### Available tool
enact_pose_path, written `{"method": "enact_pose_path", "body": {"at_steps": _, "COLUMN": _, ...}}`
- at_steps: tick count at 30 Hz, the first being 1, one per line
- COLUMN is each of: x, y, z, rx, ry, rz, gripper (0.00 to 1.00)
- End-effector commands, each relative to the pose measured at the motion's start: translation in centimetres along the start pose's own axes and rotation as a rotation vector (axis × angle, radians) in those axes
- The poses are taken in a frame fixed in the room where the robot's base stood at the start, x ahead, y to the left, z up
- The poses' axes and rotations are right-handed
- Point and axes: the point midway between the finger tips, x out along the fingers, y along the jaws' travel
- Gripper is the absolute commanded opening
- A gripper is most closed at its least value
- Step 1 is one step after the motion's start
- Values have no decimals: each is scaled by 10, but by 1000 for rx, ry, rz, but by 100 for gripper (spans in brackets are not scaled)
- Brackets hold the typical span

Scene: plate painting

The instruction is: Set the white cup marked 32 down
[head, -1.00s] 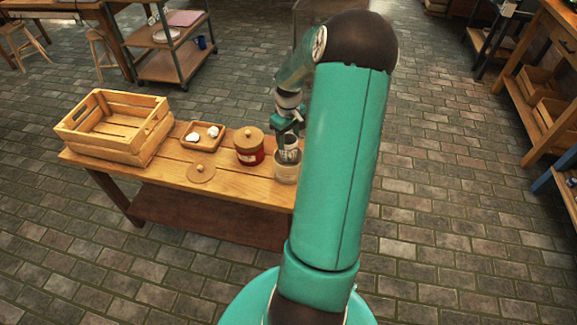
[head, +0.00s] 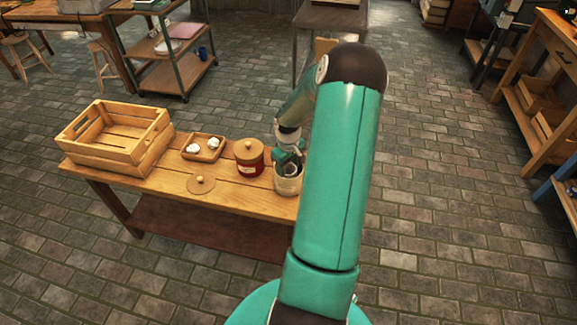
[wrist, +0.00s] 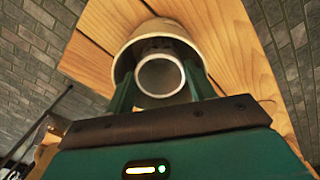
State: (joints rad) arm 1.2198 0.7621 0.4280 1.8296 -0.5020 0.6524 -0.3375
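The white cup (wrist: 160,77) shows in the wrist view as a pale round rim between the two fingers of my gripper (wrist: 160,92). The fingers appear to press on its sides. No number can be read on it. The cup is inside the mouth of a larger pale round pot (wrist: 125,62), with the fingers reaching into that mouth too. In the head view my gripper (head: 288,160) is low over this pot (head: 287,184) at the right end of the wooden table (head: 235,197). The cup's base and any contact below it are hidden.
A red jar with a wooden lid (head: 249,157) stands close left of the pot. A loose round lid (head: 201,184), a small tray (head: 206,154) with white lumps and a slatted crate (head: 116,164) lie further left. My arm hides the table's right end.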

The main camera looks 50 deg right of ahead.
Motion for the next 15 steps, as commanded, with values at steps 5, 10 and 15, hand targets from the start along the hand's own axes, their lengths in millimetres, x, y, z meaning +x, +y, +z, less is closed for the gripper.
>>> {"method": "enact_pose_path", "body": {"at_steps": 5, "x": 0, "y": 0, "z": 0, "rx": 0, "ry": 0, "rz": 0, "gripper": 63}}
{"method": "enact_pose_path", "body": {"at_steps": 10, "x": -1, "y": 0, "z": 0, "rx": 0, "ry": 0, "rz": 0, "gripper": 63}}
{"method": "enact_pose_path", "body": {"at_steps": 15, "x": -16, "y": 1, "z": 0, "rx": 1, "ry": 1, "rz": 2, "gripper": 63}}
